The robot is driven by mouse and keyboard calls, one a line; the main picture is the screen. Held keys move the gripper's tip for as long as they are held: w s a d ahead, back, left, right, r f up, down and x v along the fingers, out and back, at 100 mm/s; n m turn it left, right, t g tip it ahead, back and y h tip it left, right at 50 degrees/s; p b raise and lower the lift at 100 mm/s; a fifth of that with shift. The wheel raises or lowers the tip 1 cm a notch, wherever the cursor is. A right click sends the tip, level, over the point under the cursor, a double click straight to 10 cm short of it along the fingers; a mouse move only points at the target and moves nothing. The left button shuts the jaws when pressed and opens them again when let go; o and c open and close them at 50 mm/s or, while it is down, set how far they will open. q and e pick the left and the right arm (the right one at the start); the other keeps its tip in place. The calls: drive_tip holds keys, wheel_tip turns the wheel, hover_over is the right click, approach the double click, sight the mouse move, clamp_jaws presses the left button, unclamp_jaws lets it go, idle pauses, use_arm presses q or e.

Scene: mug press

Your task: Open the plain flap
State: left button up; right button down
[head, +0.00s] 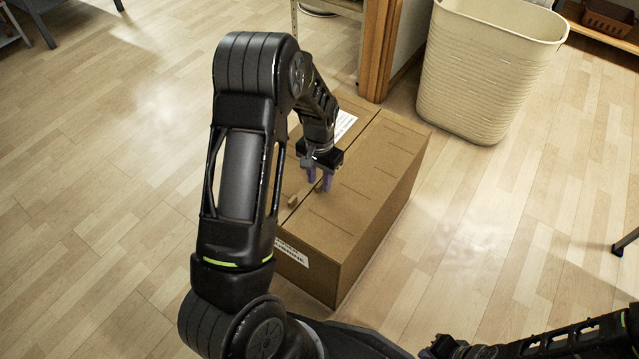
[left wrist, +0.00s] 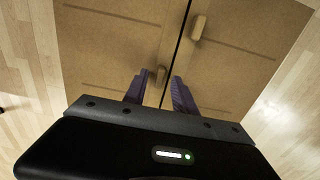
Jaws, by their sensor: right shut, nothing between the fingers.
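The cardboard box (head: 345,225) stands on the floor with both top flaps lying shut along a dark seam. The plain flap (head: 372,165) is right of the seam in the head view; the other flap carries a white label (head: 344,124). A small tan tab (head: 292,201) shows near the seam. My left gripper (head: 319,182) points down close above the lid, its purple fingers apart. In the left wrist view one tab (left wrist: 159,76) shows between the fingertips (left wrist: 158,90); contact is unclear. Another tab (left wrist: 198,27) lies across the seam. My right gripper (head: 432,351) is shut and empty at the bottom edge.
A cream bin (head: 490,70) stands behind the box to the right. A wooden post (head: 377,50) and a shelf corner are close behind the box. A dark leg (head: 625,242) shows at the right edge.

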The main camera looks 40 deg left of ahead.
use_arm(q)
drive_tip(key=shift+f, duration=0.6)
clamp_jaws()
idle(1.1)
